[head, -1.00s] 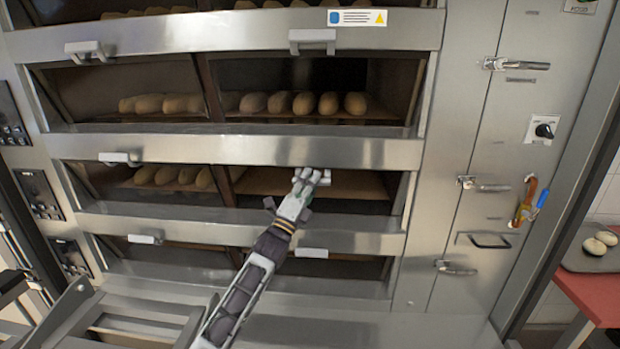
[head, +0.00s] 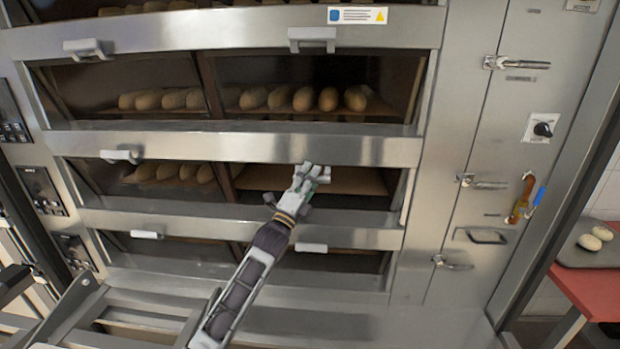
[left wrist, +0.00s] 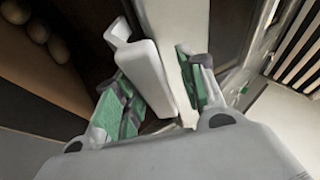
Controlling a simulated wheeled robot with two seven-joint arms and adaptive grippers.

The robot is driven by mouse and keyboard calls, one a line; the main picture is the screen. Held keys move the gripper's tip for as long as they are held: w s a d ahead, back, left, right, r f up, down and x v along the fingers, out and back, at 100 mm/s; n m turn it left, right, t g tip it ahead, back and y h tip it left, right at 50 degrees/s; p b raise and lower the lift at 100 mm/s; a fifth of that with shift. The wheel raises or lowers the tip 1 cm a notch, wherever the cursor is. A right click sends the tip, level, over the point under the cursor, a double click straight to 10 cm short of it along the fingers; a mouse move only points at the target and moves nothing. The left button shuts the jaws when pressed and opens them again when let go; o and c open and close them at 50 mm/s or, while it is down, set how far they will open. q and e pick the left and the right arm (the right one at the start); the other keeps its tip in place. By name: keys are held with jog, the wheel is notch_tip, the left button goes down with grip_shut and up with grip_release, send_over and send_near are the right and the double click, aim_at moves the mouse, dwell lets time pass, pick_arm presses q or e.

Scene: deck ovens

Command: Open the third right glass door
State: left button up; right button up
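The third-row right oven door (head: 320,182) is a dark glass pane under a steel beam, with a bare wooden board visible inside. My left gripper (head: 309,174) is at the beam above this pane, where it hides the door's handle in the head view. In the left wrist view, a pale grey handle (left wrist: 147,72) lies between the green-padded fingers of my left gripper (left wrist: 160,95). The fingers stand apart; the handle is close to the left-hand finger, and a gap shows toward the other one. The pane appears closed. My right gripper is not in view.
Other decks hold loaves (head: 305,98) behind glass, with similar handles, such as the one below right (head: 311,248). A steel panel with latches (head: 482,182) stands to the right. A red table (head: 590,285) with a dark tray (head: 590,251) is farther right.

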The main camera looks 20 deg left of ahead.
pick_arm(q)
jog(key=shift+s+f, duration=0.15)
dwell(0.4)
jog(key=v, duration=1.1)
jog(key=shift+s, duration=0.25)
dwell(0.3)
jog(key=shift+a+f, duration=0.1)
dwell(0.4)
